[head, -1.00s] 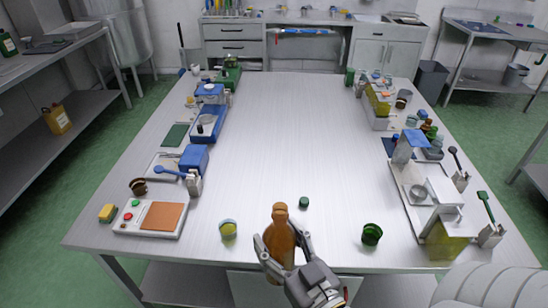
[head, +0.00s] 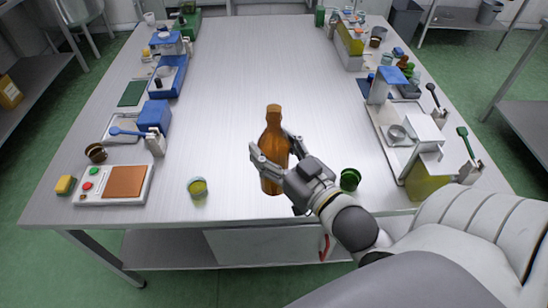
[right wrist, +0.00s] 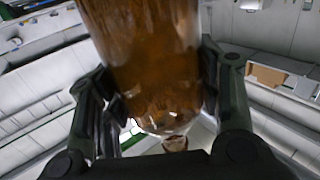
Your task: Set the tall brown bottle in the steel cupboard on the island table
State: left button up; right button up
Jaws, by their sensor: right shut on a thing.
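The tall brown bottle (head: 273,135) is upright in my right gripper (head: 270,155), over the near middle of the island table (head: 265,75). The gripper's fingers are shut around its body, reaching in from the lower right. I cannot tell whether the bottle's base touches the tabletop. In the right wrist view the bottle (right wrist: 150,55) fills the upper middle between the two dark fingers (right wrist: 160,105). The steel cupboard is not identifiable in the current views. My left gripper is not in view.
A yellow-filled cup (head: 197,187) stands left of the bottle, a green cup (head: 349,179) to its right. A control panel (head: 114,185) and blue devices line the left edge. Scales, scoops and a white stand (head: 405,140) line the right. The table's centre is clear.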

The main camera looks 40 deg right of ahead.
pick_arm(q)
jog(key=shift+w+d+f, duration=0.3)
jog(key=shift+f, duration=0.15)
pick_arm(e)
jog(key=w+d+f, duration=0.3)
jog(key=w+f, duration=0.2)
jog(key=f, duration=0.4)
jog(key=shift+w, duration=0.15)
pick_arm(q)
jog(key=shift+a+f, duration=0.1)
pick_arm(e)
jog(key=shift+d+f, duration=0.15)
jog(key=shift+f, duration=0.1)
jog(key=o, duration=1.7)
jog(key=shift+f, duration=0.1)
